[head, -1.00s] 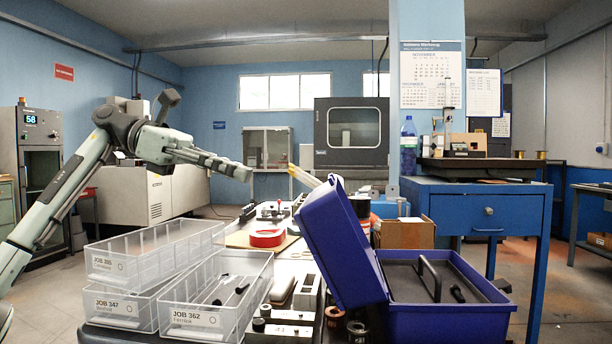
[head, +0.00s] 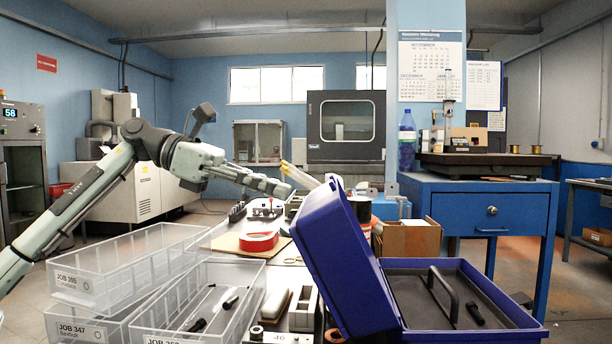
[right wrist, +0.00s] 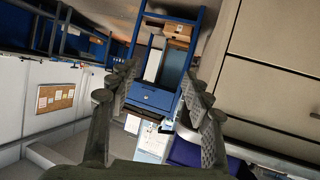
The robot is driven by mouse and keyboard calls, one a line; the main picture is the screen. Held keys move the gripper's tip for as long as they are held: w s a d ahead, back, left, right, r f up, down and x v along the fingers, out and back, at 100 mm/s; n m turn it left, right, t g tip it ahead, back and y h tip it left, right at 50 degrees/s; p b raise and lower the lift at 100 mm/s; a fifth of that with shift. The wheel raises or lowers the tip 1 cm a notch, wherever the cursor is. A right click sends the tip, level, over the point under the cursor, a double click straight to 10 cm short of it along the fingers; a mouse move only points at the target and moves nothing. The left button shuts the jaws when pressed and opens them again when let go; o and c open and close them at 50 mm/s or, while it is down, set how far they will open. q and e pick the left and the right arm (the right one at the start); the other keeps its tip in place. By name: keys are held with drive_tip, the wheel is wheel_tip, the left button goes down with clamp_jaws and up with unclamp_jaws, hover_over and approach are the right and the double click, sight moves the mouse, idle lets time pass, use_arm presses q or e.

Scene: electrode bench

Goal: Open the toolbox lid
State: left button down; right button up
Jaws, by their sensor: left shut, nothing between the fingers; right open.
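The blue toolbox (head: 480,318) sits at the right end of the bench in the head view. Its lid (head: 335,255) stands raised, tilted back to the left, so the grey interior with a black handle (head: 443,290) shows. My left gripper (head: 286,190) is shut and empty, above the bench, just left of the lid's upper edge; I cannot tell whether it touches the lid. My right gripper (right wrist: 162,100) shows only in the right wrist view, open with nothing between its fingers. A strip of blue at the lower right of that view may be the toolbox.
Clear bins (head: 135,258) labelled with job numbers fill the bench's left side. A red tape roll (head: 259,241) and a cardboard box (head: 408,238) lie farther back. A blue cabinet (head: 480,212) stands behind the toolbox on the right.

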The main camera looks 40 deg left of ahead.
sight(306, 206)
use_arm(q)
drive_tip(key=shift+w+d+r+p, duration=0.1)
drive_tip(key=shift+w+d+p, duration=0.3)
drive_tip(key=shift+d, duration=0.25)
drive_tip(key=shift+w+d+r+p, duration=0.1)
drive_tip(key=shift+w+d+p, duration=0.3)
drive_tip(key=shift+d, duration=0.2)
drive_tip(key=shift+w+d+r+p, duration=0.2)
drive_tip(key=shift+w+d+p, duration=0.1)
drive_tip(key=shift+d+p, duration=0.25)
drive_tip(key=shift+w+d+r+p, duration=0.2)
drive_tip(key=shift+w+d+p, duration=0.1)
drive_tip(key=shift+d+p, duration=0.25)
drive_tip(key=shift+a, duration=0.1)
use_arm(e)
drive_tip(key=s+d+f+m+g+h, duration=0.1)
drive_tip(key=s+d+f+g+h, duration=0.3)
drive_tip(key=s+d+f+g, duration=0.5)
drive_tip(key=s+d+f, duration=0.1)
drive_tip(key=s+d, duration=0.2)
drive_tip(key=s, duration=0.1)
drive_tip(key=shift+d+f+m+h, duration=0.3)
drive_tip(key=shift+d+m, duration=0.05)
drive_tip(key=shift+m, duration=0.05)
